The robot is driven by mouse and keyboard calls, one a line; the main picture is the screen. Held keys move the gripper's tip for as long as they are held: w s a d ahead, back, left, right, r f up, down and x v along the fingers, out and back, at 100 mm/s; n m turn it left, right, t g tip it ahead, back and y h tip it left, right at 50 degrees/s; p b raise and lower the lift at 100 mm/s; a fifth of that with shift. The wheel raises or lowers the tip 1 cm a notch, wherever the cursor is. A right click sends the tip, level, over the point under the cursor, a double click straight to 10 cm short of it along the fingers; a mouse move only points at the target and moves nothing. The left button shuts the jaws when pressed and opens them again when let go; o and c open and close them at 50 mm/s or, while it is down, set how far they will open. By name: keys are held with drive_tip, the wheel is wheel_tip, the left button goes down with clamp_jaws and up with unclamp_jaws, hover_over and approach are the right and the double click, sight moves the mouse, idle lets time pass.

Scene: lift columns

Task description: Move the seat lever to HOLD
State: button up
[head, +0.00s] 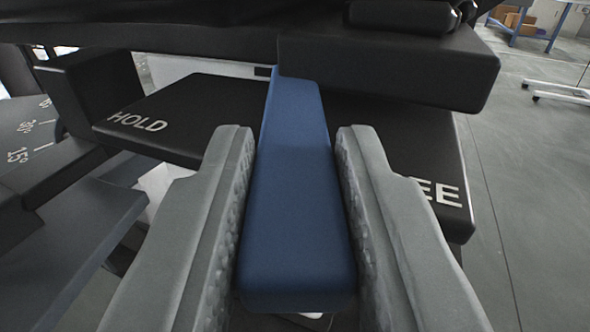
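The blue lever (295,190) sticks out toward me from under a black padded part, at the middle of the head view. It crosses a black label plate (215,105) between the white word HOLD (137,121) on the left and letters reading "EE" (441,194) on the right. The rest of the right-hand word is hidden. My gripper (297,135) has one grey finger on each side of the lever. The fingers are apart, with narrow gaps showing beside the lever near the fingertips. I cannot tell whether either finger touches it lower down.
A black padded block (400,70) overhangs the plate at the top. On the left is a dark angle scale (30,130) with white marks including 30° and 15°. Grey floor (535,200) is open at the right, with a blue-framed table (520,30) far behind.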

clamp_jaws()
drive_tip(key=shift+a, duration=0.1)
drive_tip(key=w+a+m+g+h, duration=0.2)
drive_tip(key=a+m+h, duration=0.5)
drive_tip(key=h, duration=0.5)
drive_tip(key=shift+a+m+g+h, duration=0.2)
drive_tip(key=shift+m+g+h, duration=0.2)
drive_tip(key=shift+m+g, duration=0.5)
drive_tip(key=shift+w+h, duration=0.1)
drive_tip(key=shift+h, duration=0.2)
drive_tip(key=o, duration=0.6)
unclamp_jaws()
